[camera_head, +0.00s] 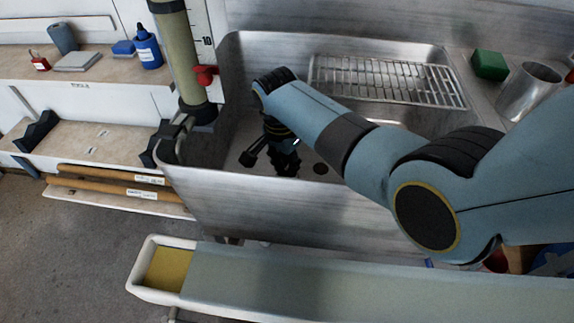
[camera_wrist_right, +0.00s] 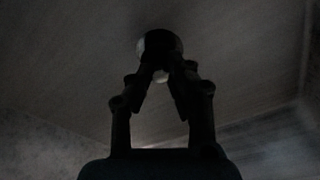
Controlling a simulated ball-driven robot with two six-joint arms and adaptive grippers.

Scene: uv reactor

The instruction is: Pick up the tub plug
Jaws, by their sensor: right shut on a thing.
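My right gripper (camera_head: 272,163) reaches down into the steel sink (camera_head: 215,195), low over its floor. In the right wrist view the gripper (camera_wrist_right: 160,75) has its fingers drawn together around a small dark thing at their tips, which I take to be the tub plug (camera_wrist_right: 158,42). In the head view the plug cannot be made out. My left gripper is not in view.
A wire rack (camera_head: 385,80) lies across the sink's back right. A glass column with a red valve (camera_head: 205,75) stands at its left rim. A green block (camera_head: 489,65) and a metal cup (camera_head: 530,90) stand at right. A dark round hole (camera_head: 320,168) shows in the sink floor.

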